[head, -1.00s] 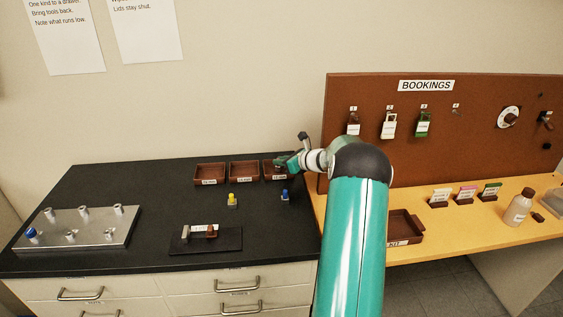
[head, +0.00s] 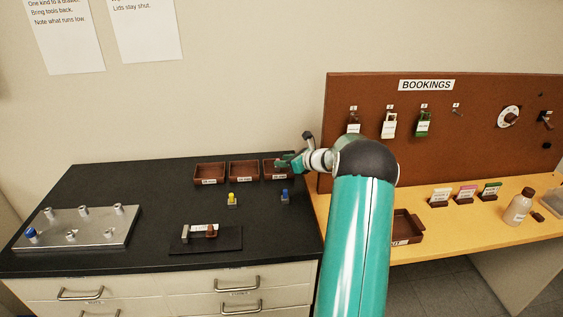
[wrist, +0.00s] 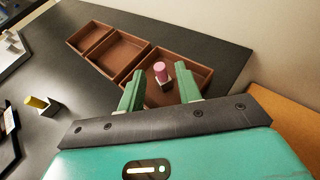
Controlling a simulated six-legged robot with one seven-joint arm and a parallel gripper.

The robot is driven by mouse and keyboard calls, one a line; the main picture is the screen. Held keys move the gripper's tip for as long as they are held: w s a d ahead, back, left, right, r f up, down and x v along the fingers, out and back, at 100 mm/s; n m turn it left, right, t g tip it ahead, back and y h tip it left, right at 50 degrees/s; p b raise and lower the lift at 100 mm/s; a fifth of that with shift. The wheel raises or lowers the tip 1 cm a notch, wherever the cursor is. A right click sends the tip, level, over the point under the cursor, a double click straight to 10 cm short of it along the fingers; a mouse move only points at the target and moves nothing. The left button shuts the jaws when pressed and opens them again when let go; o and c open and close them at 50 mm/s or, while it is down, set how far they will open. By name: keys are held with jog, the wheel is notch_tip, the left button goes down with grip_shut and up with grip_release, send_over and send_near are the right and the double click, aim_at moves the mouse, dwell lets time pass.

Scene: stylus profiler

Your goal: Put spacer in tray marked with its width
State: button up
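A spacer with a pink top and grey body (wrist: 160,72) stands in the right-hand tray, seen in the wrist view. My gripper (wrist: 160,88) is open, its two green fingers apart on either side of the spacer, with visible gaps. In the head view my gripper (head: 284,161) is over the right-hand tray (head: 270,176) and hides much of it. The middle tray (head: 244,181) and left tray (head: 209,182) look empty. The trays' front labels are too small to read. A yellow-topped piece (head: 232,199) and a blue-topped piece (head: 284,196) stand on the bench before the trays.
A dark plate (head: 225,245) with small parts lies near the bench front. A metal block with several pegs (head: 75,240) stands at left. Bare bench lies between.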

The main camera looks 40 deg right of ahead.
jog(key=v, duration=1)
jog(key=s+a+r+n+g+y, duration=0.1)
jog(key=a+r+n+g, duration=0.3)
jog(key=a, duration=0.6)
jog(key=s+a+r+n, duration=0.1)
jog(key=a+r+n, duration=0.1)
jog(key=a+n, duration=0.65)
jog(key=a+r+n+g+y, duration=0.1)
jog(key=a+r+n+g, duration=0.2)
jog(key=a, duration=0.9)
jog(key=s+a+n+h, duration=0.2)
jog(key=s+a+n, duration=0.6)
jog(key=s, duration=0.3)
jog(key=s+a+r+n+h, duration=0.1)
jog(key=s+a+n+h, duration=0.1)
jog(key=s+a+n, duration=0.6)
jog(key=s+n, duration=0.2)
jog(key=s, duration=0.1)
jog(key=shift+a+r+g+h, duration=0.3)
jog(key=shift+s, duration=0.15)
